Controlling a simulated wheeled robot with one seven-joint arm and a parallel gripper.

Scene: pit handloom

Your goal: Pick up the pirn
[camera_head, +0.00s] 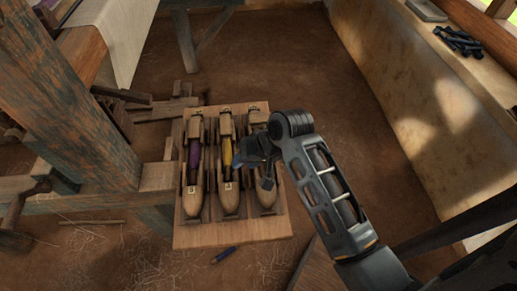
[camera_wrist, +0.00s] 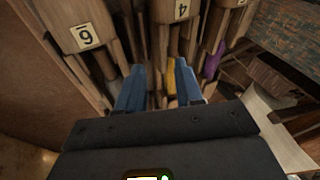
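A wooden board (camera_head: 270,228) carries three boat-shaped wooden shuttles. The left shuttle (camera_head: 193,200) holds a pirn with purple yarn (camera_head: 194,158), and the middle shuttle (camera_head: 228,200) holds one with yellow yarn (camera_head: 228,152). The right shuttle (camera_head: 266,197) is partly hidden by my gripper (camera_head: 240,162), so I cannot tell what it holds. My gripper is over the middle and right shuttles. In the wrist view, its blue fingers (camera_wrist: 160,70) are apart. The yellow pirn (camera_wrist: 171,80) shows between them, and the purple one (camera_wrist: 213,58) lies to the right. I see nothing gripped.
Loom timbers (camera_head: 75,110) stand at left. A plastered ledge (camera_head: 405,60) at right bears several dark rods (camera_head: 458,42) and a grey block (camera_head: 427,10).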

